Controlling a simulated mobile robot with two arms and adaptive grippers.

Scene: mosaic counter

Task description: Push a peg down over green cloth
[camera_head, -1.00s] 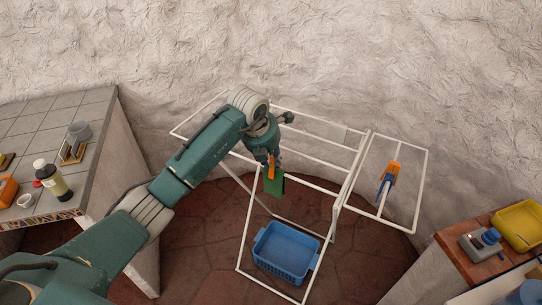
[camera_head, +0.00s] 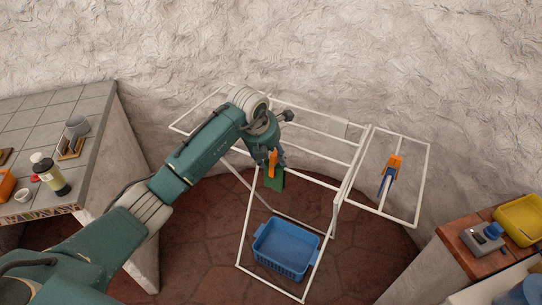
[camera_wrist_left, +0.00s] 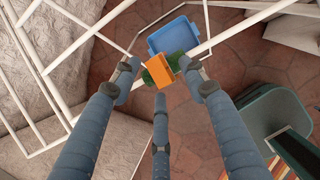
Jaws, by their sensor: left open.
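A green cloth (camera_head: 274,180) hangs over a white rail of the drying rack (camera_head: 353,165). An orange peg (camera_head: 273,162) sits at the top of the cloth. In the left wrist view the orange peg (camera_wrist_left: 177,73) lies across the green cloth (camera_wrist_left: 158,70), at the rail. My left gripper (camera_head: 276,153) is over the peg, its blue fingers pointing down. In the left wrist view its fingertips (camera_wrist_left: 165,80) are spread around the peg, with a gap visible on at least one side. How far down the peg sits is hard to tell. My right gripper is out of view.
A blue basket (camera_head: 287,249) stands below the rack. Another orange peg (camera_head: 394,163) and a blue cloth (camera_head: 385,184) are on the rack's right wing. A tiled counter (camera_head: 92,104) is at left, and a wooden counter (camera_head: 478,218) with a yellow tub (camera_head: 520,218) at right.

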